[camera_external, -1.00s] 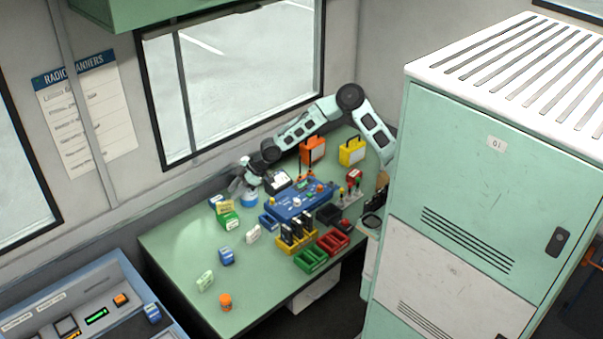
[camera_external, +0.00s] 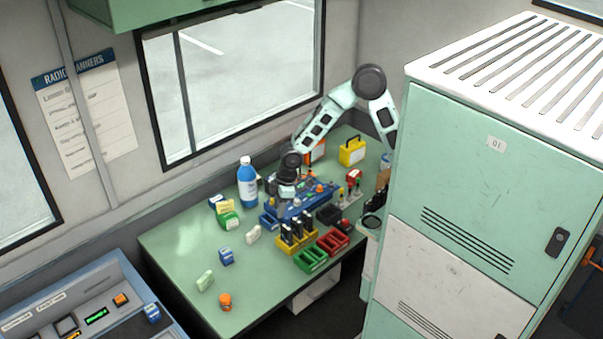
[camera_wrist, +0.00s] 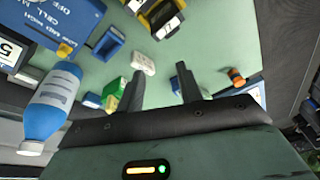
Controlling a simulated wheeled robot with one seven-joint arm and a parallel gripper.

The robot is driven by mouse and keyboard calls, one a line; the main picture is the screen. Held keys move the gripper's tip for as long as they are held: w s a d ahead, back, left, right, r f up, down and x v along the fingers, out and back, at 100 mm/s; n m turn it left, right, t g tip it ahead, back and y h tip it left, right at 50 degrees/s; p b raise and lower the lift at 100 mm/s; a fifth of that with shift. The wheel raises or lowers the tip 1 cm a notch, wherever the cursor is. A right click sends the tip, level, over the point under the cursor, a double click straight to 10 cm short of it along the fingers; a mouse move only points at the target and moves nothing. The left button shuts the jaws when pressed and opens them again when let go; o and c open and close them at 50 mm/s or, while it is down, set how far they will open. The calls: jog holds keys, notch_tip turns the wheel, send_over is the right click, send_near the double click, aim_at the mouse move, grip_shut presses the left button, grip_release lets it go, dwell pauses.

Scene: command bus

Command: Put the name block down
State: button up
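Several small name blocks lie on the green table (camera_external: 180,250): a white one (camera_external: 253,234), a blue one (camera_external: 226,256), a pale green one (camera_external: 205,281), and a cluster of a green one (camera_external: 228,220), a yellow one (camera_external: 225,206) and a blue one (camera_external: 215,201). My gripper (camera_external: 282,208) is above the left part of the blue console (camera_external: 302,198). In the wrist view my gripper (camera_wrist: 159,86) has its fingers apart with only table visible between them. The white block (camera_wrist: 143,63) lies beyond the fingers.
A blue bottle (camera_external: 247,188) stands close left of my gripper. A yellow rack (camera_external: 297,240) holding black radios, green (camera_external: 310,260) and red (camera_external: 333,242) trays sit in front. An orange pot (camera_external: 225,301) stands near the front edge. The table's left side has free room.

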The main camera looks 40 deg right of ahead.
jog(key=s+d+r+m+h, duration=0.1)
jog(key=s+d, duration=0.3)
jog(key=s, duration=0.4)
jog(key=s+d+r+m+h, duration=0.1)
jog(key=s+d+r+m, duration=0.2)
jog(key=s, duration=0.6)
jog(key=shift+s+d+r+m+g, duration=0.3)
jog(key=shift+d+r+m, duration=0.1)
jog(key=shift+d+r, duration=0.45)
